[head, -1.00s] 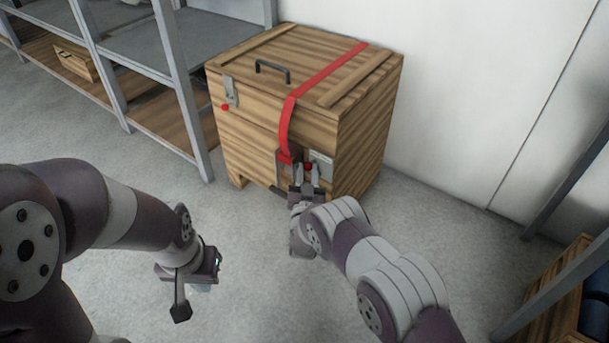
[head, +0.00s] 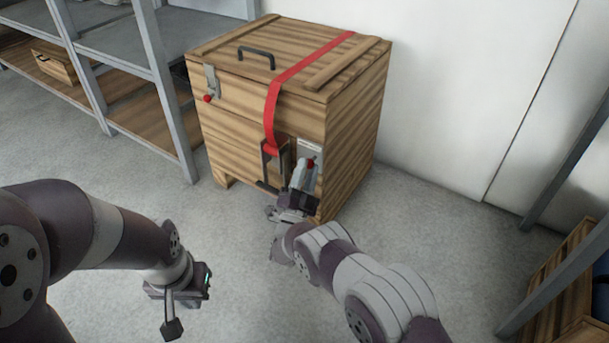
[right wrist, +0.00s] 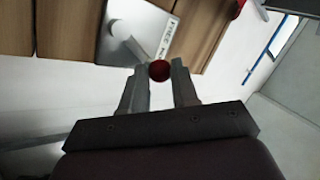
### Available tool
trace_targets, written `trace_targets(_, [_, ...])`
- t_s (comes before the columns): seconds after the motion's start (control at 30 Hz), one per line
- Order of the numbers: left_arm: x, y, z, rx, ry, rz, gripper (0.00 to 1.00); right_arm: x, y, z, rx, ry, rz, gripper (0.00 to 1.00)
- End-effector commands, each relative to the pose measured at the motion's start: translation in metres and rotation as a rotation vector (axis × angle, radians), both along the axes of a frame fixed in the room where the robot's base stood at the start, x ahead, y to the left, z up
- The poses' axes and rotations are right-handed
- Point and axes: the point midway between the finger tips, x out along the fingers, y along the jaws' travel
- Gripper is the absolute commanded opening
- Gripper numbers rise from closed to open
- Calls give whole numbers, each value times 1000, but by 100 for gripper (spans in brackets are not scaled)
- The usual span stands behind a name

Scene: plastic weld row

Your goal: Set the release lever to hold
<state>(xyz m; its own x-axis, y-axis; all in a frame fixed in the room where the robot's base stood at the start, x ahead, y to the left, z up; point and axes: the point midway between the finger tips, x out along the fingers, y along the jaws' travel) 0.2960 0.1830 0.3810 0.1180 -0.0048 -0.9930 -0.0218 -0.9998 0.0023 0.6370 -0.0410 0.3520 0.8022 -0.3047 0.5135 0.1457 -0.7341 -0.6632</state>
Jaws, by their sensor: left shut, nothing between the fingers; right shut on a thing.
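The release lever has a red ball knob (head: 310,163) on the front of the wooden crate (head: 235,130), near its right edge. Its pale plate (head: 309,149) sits behind it; in the right wrist view the plate (right wrist: 146,22) carries lettering too blurred to read surely. In that view a short pale lever arm runs from the plate to the knob (right wrist: 160,71). My right gripper (head: 307,168) is shut on the knob, which sits between the fingertips in the right wrist view (right wrist: 160,75). My left gripper (head: 172,328) is shut and empty, low over the floor, away from the crate.
A red strap (head: 272,110) runs over the crate lid down to a dark buckle (head: 273,165), left of my right gripper. A latch (head: 211,82) with a red knob is at the crate's left. Grey shelving (head: 160,85) stands left. The floor in front is clear.

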Motion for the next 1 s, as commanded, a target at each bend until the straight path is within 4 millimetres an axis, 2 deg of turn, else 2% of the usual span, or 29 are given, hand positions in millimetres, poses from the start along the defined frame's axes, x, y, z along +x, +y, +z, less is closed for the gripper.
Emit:
trace_targets(0.2, [0, 0, -8, 0, 0, 0, 0, -1, -1, -4, 48, -34, 2, 0])
trace_targets(0.73, [0, 0, -10, 0, 0, 0, 0, -2, -2, -4, 64, -45, 0, 0])
trace_targets(0.77, [0, 0, -10, 0, 0, 0, 0, -2, -2, -4, 64, -45, 0, 36])
trace_targets(0.8, [0, 0, -10, 0, 0, 0, 0, -2, -2, -4, 64, -45, 0, 49])
trace_targets(0.83, [0, 0, -10, 0, 0, 0, 0, -2, -2, -4, 64, -45, 0, 54])
trace_targets(1.0, [0, 0, -9, 0, 0, 0, 0, -2, -2, -3, 65, -46, 0, 54])
